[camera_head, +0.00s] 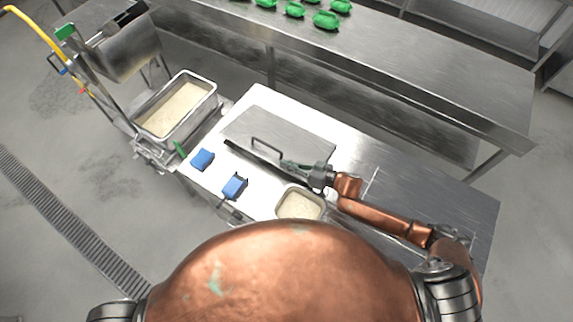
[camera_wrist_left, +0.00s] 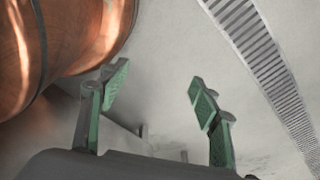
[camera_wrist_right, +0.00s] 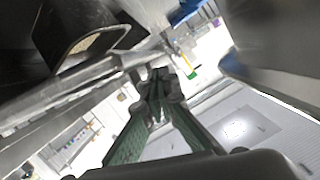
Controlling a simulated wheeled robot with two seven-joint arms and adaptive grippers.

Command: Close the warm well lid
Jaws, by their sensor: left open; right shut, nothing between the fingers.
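The warm well lid (camera_head: 285,132) is a flat grey metal panel with a bar handle (camera_head: 266,147) on the table. A dark gap shows along its front edge; how far it is raised is hard to tell. My right gripper (camera_head: 287,165) is shut and empty at that front edge, right of the handle. Whether it touches the lid is unclear. In the right wrist view its fingers (camera_wrist_right: 158,82) meet close to a metal edge. My left gripper (camera_wrist_left: 155,88) is open and empty over the floor, out of the head view.
A small rice pan (camera_head: 300,204) sits in front of my right wrist. Two blue blocks (camera_head: 202,159) (camera_head: 235,186) lie front left of the lid. A large rice bin (camera_head: 178,108) stands at left. Green items (camera_head: 294,9) lie on the back table (camera_head: 400,75). The right tabletop (camera_head: 440,195) is largely bare.

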